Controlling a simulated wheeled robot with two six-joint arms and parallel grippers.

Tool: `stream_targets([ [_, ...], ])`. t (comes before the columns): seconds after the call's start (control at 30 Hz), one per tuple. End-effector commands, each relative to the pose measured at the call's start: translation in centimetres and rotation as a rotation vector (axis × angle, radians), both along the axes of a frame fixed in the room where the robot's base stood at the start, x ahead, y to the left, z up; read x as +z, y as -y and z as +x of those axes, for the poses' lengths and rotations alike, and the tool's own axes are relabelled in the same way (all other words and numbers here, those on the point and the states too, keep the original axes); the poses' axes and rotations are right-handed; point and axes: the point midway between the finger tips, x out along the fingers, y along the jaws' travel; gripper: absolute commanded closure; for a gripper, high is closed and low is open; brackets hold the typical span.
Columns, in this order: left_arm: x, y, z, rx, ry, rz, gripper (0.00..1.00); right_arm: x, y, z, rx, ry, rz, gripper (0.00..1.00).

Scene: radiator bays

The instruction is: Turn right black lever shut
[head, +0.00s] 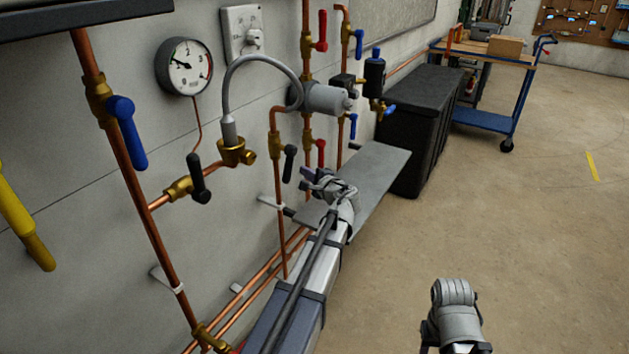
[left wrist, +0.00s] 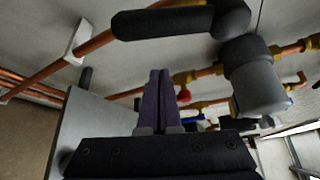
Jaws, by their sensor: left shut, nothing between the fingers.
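The right black lever (head: 289,163) hangs down along a vertical copper pipe, below the grey cylinder. A black lever, apparently the same one, is large and close at the top of the left wrist view (left wrist: 165,23), roughly in line with its pipe. My left gripper (head: 307,180) is just right of the lever in the head view. Its dark fingers (left wrist: 158,98) are together and empty, apart from the lever in the wrist view. Another black lever (head: 199,180) is on the pipe branch further left. My right gripper is not visible; only part of that arm shows.
The grey cylinder (head: 326,98) is above the gripper. A red lever (head: 321,153) hangs just right of the black one. A grey shelf (head: 372,175) lies behind my left gripper, with a black box (head: 420,125) beyond. The floor at right is clear.

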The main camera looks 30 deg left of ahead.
Motion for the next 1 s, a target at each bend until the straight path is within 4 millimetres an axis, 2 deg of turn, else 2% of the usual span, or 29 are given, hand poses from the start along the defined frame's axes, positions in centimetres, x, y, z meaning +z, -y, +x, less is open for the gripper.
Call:
stream_targets([
  [0.03,0.8,-0.1,-1.5,0.001,0.000,0.000,1.00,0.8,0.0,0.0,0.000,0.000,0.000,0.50],
  [0.23,1.4,-0.6,-3.2,0.000,0.000,0.000,1.00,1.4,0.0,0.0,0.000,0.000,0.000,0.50],
  [0.77,1.5,-0.7,-3.6,-0.001,-0.001,-0.001,1.00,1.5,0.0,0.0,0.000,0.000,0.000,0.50],
  [1.0,1.7,-0.7,-4.0,0.001,-0.048,0.002,1.00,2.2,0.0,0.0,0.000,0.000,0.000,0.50],
])
